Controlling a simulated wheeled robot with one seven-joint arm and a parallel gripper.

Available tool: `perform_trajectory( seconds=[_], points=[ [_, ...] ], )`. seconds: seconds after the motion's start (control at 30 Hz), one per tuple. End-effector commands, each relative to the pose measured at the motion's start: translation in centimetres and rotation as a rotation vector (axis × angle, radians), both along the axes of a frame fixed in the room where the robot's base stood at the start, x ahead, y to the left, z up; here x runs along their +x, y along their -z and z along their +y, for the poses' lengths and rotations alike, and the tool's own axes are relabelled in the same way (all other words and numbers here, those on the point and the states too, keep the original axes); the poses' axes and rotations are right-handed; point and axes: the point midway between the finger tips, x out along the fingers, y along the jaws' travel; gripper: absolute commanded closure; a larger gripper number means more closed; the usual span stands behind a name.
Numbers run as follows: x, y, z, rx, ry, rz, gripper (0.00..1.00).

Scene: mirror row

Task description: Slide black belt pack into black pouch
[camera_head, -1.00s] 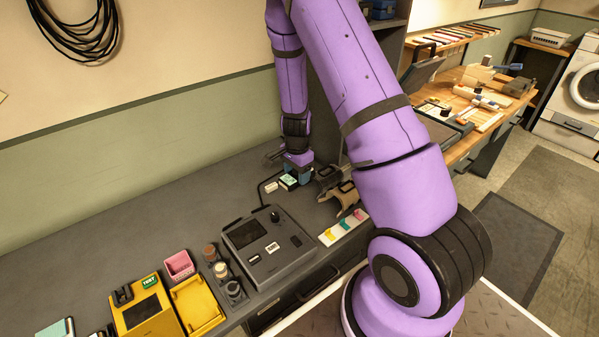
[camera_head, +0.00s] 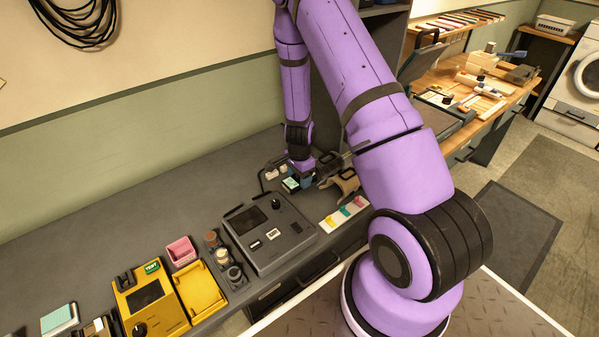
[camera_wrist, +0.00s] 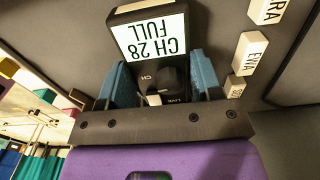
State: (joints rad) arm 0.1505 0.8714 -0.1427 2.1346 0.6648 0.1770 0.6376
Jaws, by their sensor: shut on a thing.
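The black belt pack has a lit display reading "CH 28 FULL" and shows in the wrist view (camera_wrist: 150,35) and the head view (camera_head: 291,184). My gripper (camera_wrist: 165,88) is shut on it, with a blue finger on each side of its knob end. In the head view my gripper (camera_head: 305,180) is low over the back of the grey bench. I cannot tell whether the pack touches the bench. I cannot make out the black pouch with certainty; dark shapes beside a tan holder (camera_head: 346,181) lie just right of my gripper, partly behind my arm.
White name tags (camera_wrist: 249,53) stand beside the pack. A grey console (camera_head: 270,236) lies in front, with a strip of coloured tabs (camera_head: 344,213) to its right. A yellow tester (camera_head: 150,305) and pink box (camera_head: 181,250) are farther left. The back left of the bench is clear.

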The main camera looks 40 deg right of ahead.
Motion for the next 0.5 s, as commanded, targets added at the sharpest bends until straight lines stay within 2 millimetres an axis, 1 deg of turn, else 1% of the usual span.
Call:
perform_trajectory(
  seconds=[0.1, 0.37, 0.4, 0.47, 0.5],
  points=[
    [-0.02, 0.32, 0.01, 0.001, 0.000, 0.001, 0.69],
    [0.00, 0.37, 0.02, 0.001, 0.000, 0.000, 0.69],
    [0.00, 0.37, 0.02, 0.001, 0.000, 0.000, 0.39],
    [0.00, 0.36, 0.02, 0.001, 0.000, 0.000, 0.25],
    [0.00, 0.36, 0.01, 0.001, 0.000, 0.000, 0.16]
  ],
)
